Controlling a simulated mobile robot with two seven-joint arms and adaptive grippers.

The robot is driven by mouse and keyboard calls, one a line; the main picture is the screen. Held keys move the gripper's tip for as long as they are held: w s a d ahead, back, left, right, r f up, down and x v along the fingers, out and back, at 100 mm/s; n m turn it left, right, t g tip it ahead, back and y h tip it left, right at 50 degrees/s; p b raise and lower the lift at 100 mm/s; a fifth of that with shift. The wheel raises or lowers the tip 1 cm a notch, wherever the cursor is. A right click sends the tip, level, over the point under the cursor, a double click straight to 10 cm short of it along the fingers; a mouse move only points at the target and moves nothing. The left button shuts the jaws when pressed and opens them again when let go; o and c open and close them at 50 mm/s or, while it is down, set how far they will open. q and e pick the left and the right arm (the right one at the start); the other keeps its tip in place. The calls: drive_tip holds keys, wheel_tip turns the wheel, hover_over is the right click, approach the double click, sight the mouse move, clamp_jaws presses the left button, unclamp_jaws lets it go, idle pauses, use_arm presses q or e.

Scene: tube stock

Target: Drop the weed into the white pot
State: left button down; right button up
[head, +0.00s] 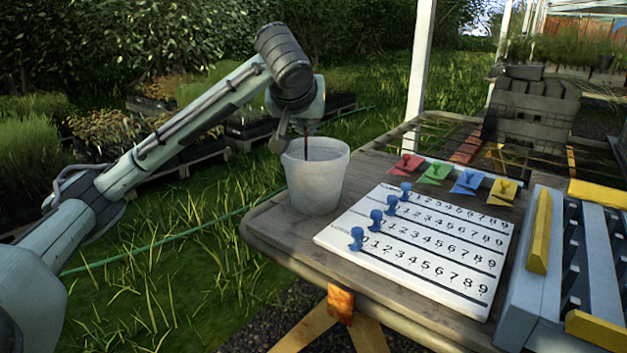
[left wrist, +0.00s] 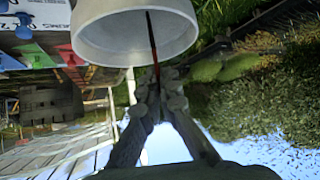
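The white pot (head: 317,182) stands upright at the left end of the wooden table, and its open rim shows in the left wrist view (left wrist: 135,50). The weed shows only as a thin dark red stem (head: 306,146) pointing down into the pot's mouth. In the left wrist view the stem (left wrist: 152,40) runs from my fingertips into the pot. My left gripper (left wrist: 157,82) is shut on the stem's upper end, just above the pot's rim. My right gripper is not in view.
A white number board (head: 425,245) with several blue pegs lies right of the pot. Coloured cards (head: 468,182) with pegs lie behind it. A blue-grey rack with yellow bars (head: 540,232) fills the right end. A dark crate (head: 530,120) stands behind.

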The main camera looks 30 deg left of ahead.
use_arm(q)
drive_tip(key=c, duration=1.6)
unclamp_jaws()
drive_tip(key=shift+c, duration=0.2)
drive_tip(key=shift+r, duration=0.1)
drive_tip(key=v, duration=1.2)
